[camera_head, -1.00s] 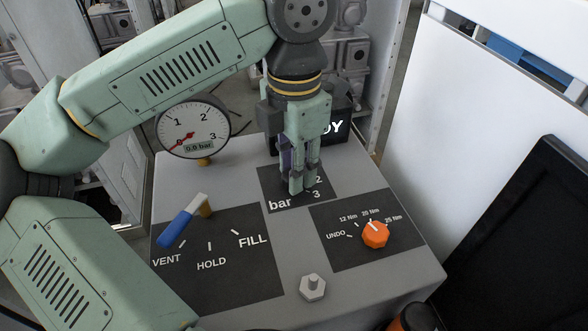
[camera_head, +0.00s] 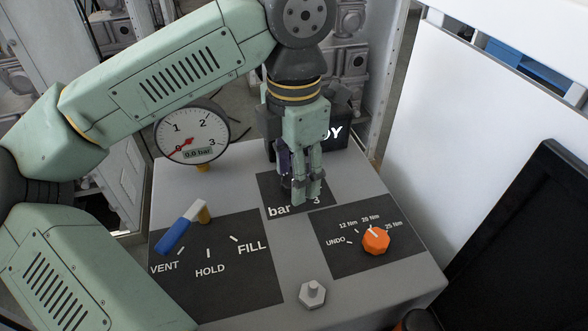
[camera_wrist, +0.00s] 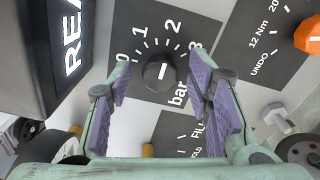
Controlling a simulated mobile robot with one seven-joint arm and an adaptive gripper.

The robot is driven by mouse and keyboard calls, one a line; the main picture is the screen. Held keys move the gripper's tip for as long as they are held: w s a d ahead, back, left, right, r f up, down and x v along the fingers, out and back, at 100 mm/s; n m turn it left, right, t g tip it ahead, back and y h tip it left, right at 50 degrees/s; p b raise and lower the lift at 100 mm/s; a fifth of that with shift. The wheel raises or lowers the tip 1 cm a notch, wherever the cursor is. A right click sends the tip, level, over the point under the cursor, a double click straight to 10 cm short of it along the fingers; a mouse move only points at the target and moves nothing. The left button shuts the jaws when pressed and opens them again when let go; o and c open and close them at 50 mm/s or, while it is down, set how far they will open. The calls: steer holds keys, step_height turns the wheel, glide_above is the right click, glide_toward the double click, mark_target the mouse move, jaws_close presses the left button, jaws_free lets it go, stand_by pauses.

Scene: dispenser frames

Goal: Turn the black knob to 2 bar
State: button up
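The black knob (camera_wrist: 158,74) sits on the dark bar panel (camera_wrist: 150,20), in a dial marked 0 to 3. My gripper (camera_wrist: 160,80) is open, with a purple-padded finger on either side of the knob and visible gaps between. In the head view my gripper (camera_head: 305,192) covers the knob and part of the scale. The round gauge (camera_head: 205,122) has its red needle at 0 and shows 0.0 bar.
A blue-handled lever (camera_head: 178,231) is at the VENT side of the left panel. An orange knob (camera_head: 376,240) is on the right panel. A hex bolt (camera_head: 312,293) stands at the front. A dark display box (camera_head: 343,112) stands close behind my gripper.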

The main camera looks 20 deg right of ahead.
step_height(320, 180, up, 12)
stand_by(0.7)
